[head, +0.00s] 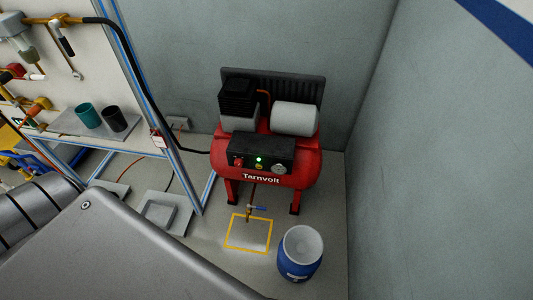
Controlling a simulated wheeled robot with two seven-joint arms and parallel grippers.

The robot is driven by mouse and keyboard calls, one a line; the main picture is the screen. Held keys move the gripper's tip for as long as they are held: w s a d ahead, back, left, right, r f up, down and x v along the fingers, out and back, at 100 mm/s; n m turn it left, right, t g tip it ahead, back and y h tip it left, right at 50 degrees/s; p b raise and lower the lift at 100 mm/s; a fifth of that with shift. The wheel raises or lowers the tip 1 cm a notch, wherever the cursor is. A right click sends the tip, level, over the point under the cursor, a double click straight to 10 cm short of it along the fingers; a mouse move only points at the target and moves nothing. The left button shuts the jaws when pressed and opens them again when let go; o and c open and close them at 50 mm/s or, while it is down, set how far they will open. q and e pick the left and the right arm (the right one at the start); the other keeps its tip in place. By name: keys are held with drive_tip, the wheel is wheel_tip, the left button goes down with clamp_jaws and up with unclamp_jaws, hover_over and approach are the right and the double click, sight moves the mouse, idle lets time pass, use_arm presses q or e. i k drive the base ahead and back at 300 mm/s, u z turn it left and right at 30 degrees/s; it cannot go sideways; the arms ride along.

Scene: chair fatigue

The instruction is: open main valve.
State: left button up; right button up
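A red air compressor (313,168) marked "Tarnvolt" stands on the floor against the back wall, with a lit green light on its black front panel (262,153). A small brass valve with a blue lever (256,208) hangs under its tank. More brass fittings sit on the panel at the left, one with a dark hose (143,80) running down toward the compressor. An orange-yellow fitting (38,104) is lower on that panel. I cannot tell which of these is the main valve. Neither gripper shows; a grey part of my body fills the lower left.
A yellow floor outline (229,233) lies below the blue lever. A blue drum (300,258) stands to its right. A shelf (66,122) with a teal cup (87,115) and a dark cup (114,119) is at the left. Walls close off the back and right.

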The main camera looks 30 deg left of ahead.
sight(64, 41)
drive_tip(key=u, duration=3.6)
drive_tip(key=i, duration=0.6)
drive_tip(key=z, duration=0.5)
